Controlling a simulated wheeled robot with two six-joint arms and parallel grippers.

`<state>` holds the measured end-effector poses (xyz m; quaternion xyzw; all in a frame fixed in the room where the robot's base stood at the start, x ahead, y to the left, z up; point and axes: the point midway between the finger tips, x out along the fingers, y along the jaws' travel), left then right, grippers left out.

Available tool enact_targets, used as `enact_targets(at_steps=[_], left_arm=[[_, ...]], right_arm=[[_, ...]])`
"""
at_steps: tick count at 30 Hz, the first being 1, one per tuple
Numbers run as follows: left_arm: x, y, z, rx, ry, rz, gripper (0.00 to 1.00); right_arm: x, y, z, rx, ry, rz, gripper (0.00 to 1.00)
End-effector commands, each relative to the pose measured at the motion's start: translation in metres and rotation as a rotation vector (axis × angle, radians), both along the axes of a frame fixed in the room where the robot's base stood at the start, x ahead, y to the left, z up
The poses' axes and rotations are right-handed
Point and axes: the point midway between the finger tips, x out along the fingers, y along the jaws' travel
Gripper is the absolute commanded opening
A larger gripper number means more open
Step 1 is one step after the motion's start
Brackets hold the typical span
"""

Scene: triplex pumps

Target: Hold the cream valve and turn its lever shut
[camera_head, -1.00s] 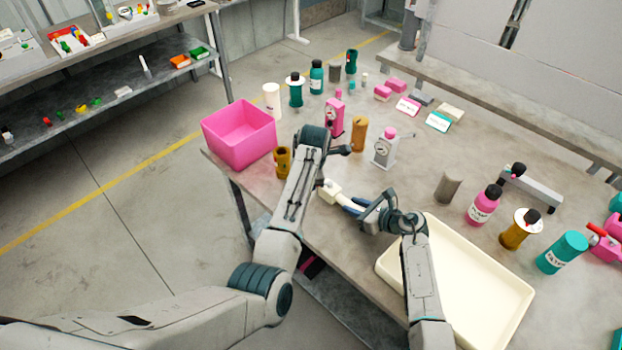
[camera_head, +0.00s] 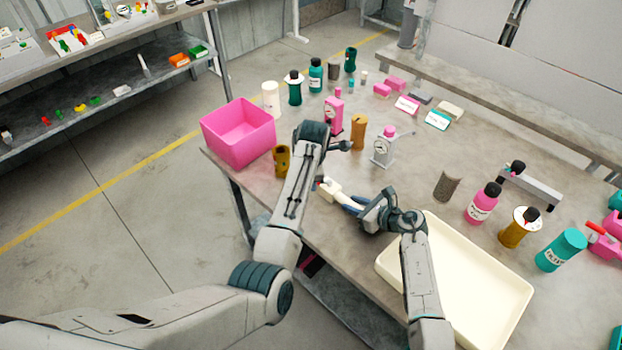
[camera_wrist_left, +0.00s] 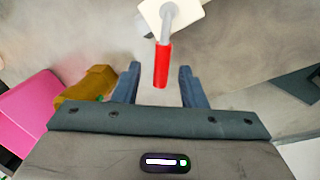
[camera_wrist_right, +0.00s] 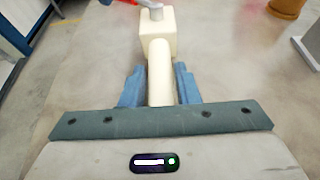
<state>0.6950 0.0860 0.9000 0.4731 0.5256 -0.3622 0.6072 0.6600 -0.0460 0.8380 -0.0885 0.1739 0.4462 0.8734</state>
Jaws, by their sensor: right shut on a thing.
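The cream valve (camera_head: 333,189) is near the front edge of the table, left of the cream tray. My right gripper (camera_wrist_right: 158,78) is shut on the valve's cream pipe, with the boxy valve body beyond its fingertips. The red lever (camera_wrist_left: 162,65) shows in the left wrist view, on a grey stem above the cream body (camera_wrist_left: 188,12). My left gripper (camera_wrist_left: 160,72) is open, with the lever's end between its fingers and a gap on each side. In the head view, my left forearm hides most of the left gripper.
A pink bin (camera_head: 238,135) and a brown cup (camera_head: 281,160) stand to the left. A grey gauge unit (camera_head: 383,150) and an orange-brown cylinder (camera_head: 358,132) stand behind. The empty cream tray (camera_head: 512,318) lies at the front right.

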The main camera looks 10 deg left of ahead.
Motion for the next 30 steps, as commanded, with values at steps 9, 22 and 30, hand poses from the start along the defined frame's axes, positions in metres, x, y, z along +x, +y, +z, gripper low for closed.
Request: enact_targets(at_steps=[9, 22, 30], left_arm=[[0.001, 0.000, 0.061, -0.001, -0.004, 0.001, 0.38], [0.000, -0.001, 0.091, -0.001, 0.000, 0.000, 0.38], [0.001, 0.002, 0.089, -0.014, 0.008, 0.000, 0.38]], right_arm=[[0.000, 0.000, 0.000, -0.001, -0.001, -0.001, 0.00], [0.000, 0.000, 0.000, -0.001, -0.001, 0.000, 0.00], [0.000, 0.000, 0.000, -0.001, -0.001, 0.000, 0.00]])
